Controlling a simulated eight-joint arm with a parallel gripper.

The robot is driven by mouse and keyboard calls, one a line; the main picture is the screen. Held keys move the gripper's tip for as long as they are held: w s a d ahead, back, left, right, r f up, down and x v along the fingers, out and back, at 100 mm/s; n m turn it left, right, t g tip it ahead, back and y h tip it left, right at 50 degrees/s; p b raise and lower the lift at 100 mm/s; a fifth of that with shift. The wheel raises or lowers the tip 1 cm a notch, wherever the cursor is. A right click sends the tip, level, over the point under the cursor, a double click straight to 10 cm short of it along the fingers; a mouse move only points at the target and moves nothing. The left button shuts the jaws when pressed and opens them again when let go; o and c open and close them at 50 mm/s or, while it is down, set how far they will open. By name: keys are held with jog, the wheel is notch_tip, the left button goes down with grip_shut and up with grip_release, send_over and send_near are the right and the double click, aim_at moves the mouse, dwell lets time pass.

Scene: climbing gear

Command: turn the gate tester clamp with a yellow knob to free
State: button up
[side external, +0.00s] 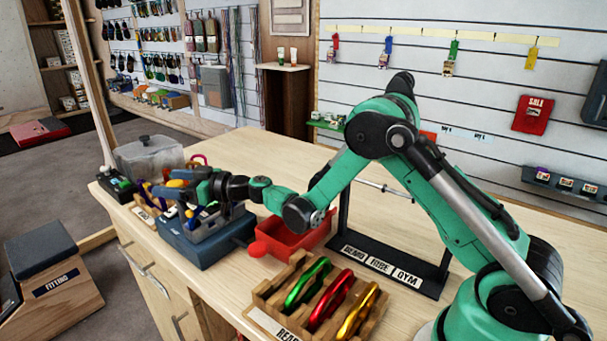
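A blue-grey device (202,247) stands near the left front edge of the table and looks like the gate tester. A small yellow knob (175,183) shows just left of my gripper (188,196). My gripper reaches in from the right, low over the device. The fingers are small and overlap the parts behind them, so I cannot tell whether they touch the knob or how far apart they are. The clamp itself and its setting are mostly hidden by my gripper.
A red tray (290,240) sits right of the device. In front is a wooden rack (267,290) with green, red and gold carabiners. A clear lidded box (150,158) and colourful gear are at the far left. The table's back middle is clear.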

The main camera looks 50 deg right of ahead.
grip_shut()
dwell(1.3)
